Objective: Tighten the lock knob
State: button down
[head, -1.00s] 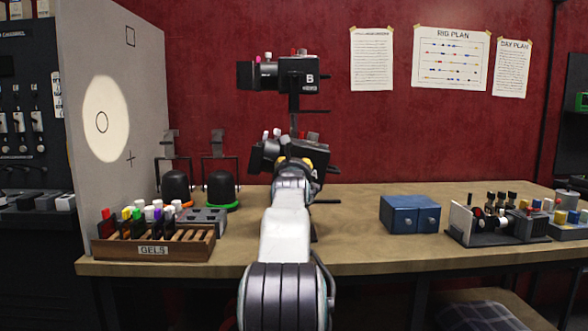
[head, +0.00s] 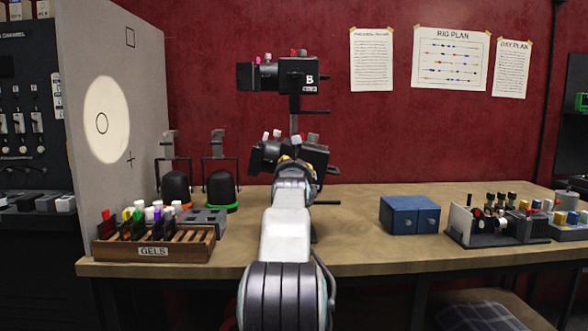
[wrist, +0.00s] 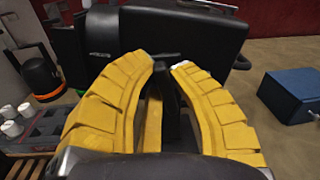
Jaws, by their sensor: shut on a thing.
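Two black lamps stand one above the other on a stand on the workbench. The upper lamp (head: 285,75) carries a letter B. The lower lamp (head: 265,155) is partly hidden by my arm and shows as a large black housing in the wrist view (wrist: 180,30). My gripper (wrist: 169,68), with yellow fingers, is at the lower lamp. Its fingertips are closed around a narrow dark part, which I take to be the lock knob (wrist: 170,82). The knob is mostly hidden by the fingers, and its turn angle cannot be read.
A wooden gel rack (head: 155,245) and two dark domed lamps (head: 220,188) are to the left, by a grey panel (head: 115,60). A blue box (head: 409,214) and a small device (head: 490,225) are to the right. The bench between arm and blue box is clear.

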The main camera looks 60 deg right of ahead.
jog(key=c, duration=1.1)
grip_release()
jog(key=shift+a, duration=0.1)
jog(key=shift+v, duration=5.95)
